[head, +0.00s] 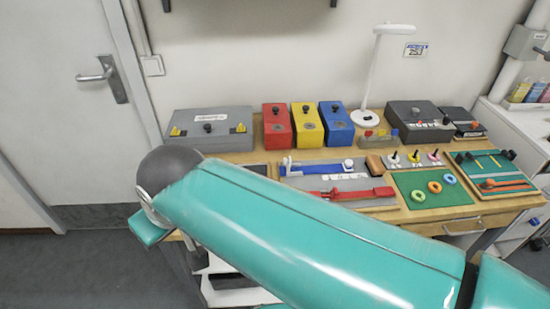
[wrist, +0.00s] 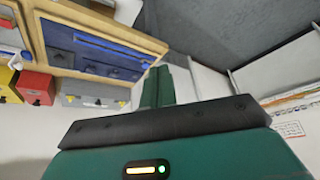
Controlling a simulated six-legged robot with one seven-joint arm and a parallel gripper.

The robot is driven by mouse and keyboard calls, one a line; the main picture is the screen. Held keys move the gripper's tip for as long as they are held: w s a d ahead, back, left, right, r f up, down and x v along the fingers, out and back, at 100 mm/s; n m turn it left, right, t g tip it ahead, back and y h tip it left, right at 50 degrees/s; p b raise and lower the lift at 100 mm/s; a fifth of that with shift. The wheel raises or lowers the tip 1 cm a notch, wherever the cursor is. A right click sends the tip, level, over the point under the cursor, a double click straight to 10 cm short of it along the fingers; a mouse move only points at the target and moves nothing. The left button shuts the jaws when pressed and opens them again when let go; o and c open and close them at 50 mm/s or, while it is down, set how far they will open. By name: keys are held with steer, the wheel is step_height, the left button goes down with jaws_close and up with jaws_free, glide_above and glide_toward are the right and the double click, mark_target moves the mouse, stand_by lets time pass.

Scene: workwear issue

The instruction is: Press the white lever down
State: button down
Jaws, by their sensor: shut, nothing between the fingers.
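Three small upright levers (head: 413,156) stand in a row right of the middle of the workbench in the head view. I cannot tell which of these is the white lever. My gripper (wrist: 159,70) shows in the wrist view, its green fingers together and empty, apart from the bench. The head view does not clearly show it.
The wooden workbench (head: 258,157) carries a grey case (head: 212,141), red (head: 277,124), yellow (head: 307,123) and blue (head: 336,122) boxes, a white lamp (head: 364,117) and a green ring board (head: 407,180). My arm crosses its front. A door (head: 60,100) stands left; open floor lies before it.

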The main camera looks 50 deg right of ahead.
steer(key=w+d+f+m+g+h, duration=0.2)
steer(key=w+d+m, duration=0.1)
steer(key=d, duration=0.7)
steer(key=w+d+f+m+g+h, duration=0.2)
steer(key=w+d+m, duration=0.1)
steer(key=d, duration=0.8)
steer(key=w+d+f+m+g+h, duration=0.2)
steer(key=w+d+f+m, duration=0.1)
steer(key=d, duration=0.8)
steer(key=shift+w+m+g+h, duration=0.35)
steer(key=shift+w+m, duration=0.25)
steer(key=shift+m, duration=0.2)
steer(key=shift+f, duration=0.1)
glide_toward(287, 165)
steer(key=w+f, duration=0.1)
steer(key=w+a+f, duration=0.1)
steer(key=w, duration=0.1)
steer(key=shift+w+a+f, duration=0.1)
steer(key=s+d, duration=0.2)
steer(key=shift+s+f, duration=0.25)
steer(key=shift+s, duration=0.05)
steer(key=shift+d+f, duration=0.1)
steer(key=shift+d, duration=0.1)
steer(key=shift+s, duration=0.2)
